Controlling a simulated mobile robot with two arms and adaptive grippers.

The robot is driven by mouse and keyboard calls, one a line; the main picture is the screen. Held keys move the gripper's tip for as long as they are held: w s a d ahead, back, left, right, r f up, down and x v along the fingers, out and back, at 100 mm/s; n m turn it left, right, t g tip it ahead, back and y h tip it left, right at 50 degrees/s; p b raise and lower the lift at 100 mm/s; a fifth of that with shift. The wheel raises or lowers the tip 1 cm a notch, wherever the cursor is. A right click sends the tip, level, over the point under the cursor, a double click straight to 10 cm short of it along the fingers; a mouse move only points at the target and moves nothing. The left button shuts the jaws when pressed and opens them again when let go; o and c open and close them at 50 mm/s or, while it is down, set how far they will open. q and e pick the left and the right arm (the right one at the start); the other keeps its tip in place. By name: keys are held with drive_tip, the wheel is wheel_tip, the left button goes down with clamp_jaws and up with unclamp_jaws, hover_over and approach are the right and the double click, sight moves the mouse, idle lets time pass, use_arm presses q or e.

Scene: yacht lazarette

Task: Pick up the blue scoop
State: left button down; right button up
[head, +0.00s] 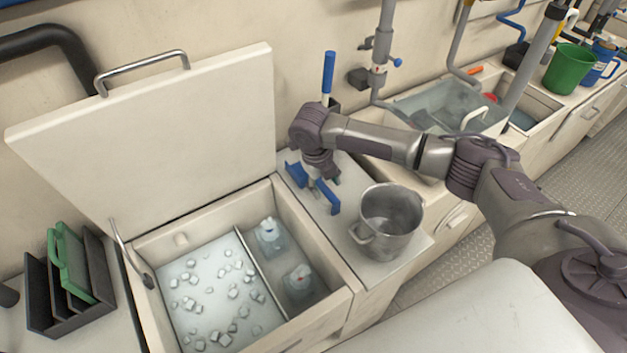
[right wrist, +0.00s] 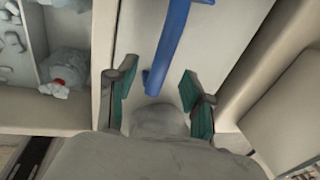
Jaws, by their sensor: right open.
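The blue scoop (head: 328,197) is on the pale counter between the open ice bin and the steel pot. In the head view my right gripper (head: 322,178) is above it and hides part of it, with blue showing on both sides. In the right wrist view a long blue piece of the scoop (right wrist: 168,48) runs down from the top edge. Its lower end lies between the spread, teal-padded fingers of my right gripper (right wrist: 160,98). The fingers are apart, and no contact shows. The rest of the scoop is out of that view. My left gripper is not in view.
A steel pot (head: 388,215) stands close right of the gripper. The ice bin (head: 333,308) is open at the left, its white lid (head: 150,140) raised. An upright blue handle (head: 329,72) rises behind my wrist. A sink (head: 440,105) lies farther right.

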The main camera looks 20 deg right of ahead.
sight(327, 191)
drive_tip(key=f, duration=0.2)
drive_tip(key=d+f, duration=0.1)
drive_tip(key=shift+f, duration=0.4)
drive_tip(key=shift+w+f, duration=0.1)
drive_tip(key=shift+f, duration=0.25)
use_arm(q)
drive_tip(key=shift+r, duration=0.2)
use_arm(e)
clamp_jaws()
